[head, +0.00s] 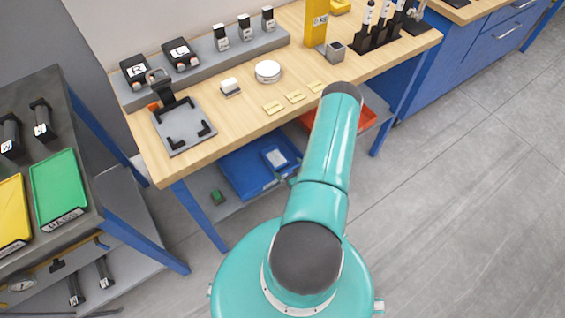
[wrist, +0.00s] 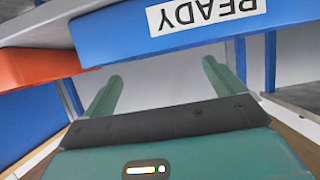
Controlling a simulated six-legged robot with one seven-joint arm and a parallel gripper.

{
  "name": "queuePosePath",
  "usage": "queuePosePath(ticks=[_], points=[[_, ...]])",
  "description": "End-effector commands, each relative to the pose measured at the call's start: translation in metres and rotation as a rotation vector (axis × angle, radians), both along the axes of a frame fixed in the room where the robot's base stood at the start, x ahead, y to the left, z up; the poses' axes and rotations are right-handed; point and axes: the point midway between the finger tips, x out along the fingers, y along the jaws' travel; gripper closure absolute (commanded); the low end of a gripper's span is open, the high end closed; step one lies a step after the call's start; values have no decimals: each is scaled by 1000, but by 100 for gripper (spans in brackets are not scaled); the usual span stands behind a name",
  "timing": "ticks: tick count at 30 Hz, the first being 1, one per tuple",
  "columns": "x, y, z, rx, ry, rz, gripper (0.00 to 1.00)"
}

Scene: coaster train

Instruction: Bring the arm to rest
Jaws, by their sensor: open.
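My gripper (wrist: 162,76) shows in the wrist view with its two green fingers spread apart and nothing between them. Beyond and above the fingers is a blue bin (wrist: 105,43) with an upside-down READY label. In the head view my teal arm (head: 322,150) reaches forward toward the front edge of the wooden workbench (head: 230,130). My gripper is hidden in that view behind the arm.
An orange bin (wrist: 35,68) is at the left of the wrist view. Under the bench are a blue tray (head: 240,178) and a red tray (head: 367,119). A dark cart with a green tray (head: 58,185) stands at left. The floor at right is clear.

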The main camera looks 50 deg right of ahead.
Motion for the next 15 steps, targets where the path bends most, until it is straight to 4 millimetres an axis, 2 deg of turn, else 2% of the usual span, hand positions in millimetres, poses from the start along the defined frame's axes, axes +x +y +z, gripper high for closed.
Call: queuePosePath(ticks=[3, 6, 15], points=[[-15, 4, 7, -1, -1, -1, 6], [-21, 6, 10, -2, -3, -1, 6], [-22, 7, 11, -1, -5, 0, 6]])
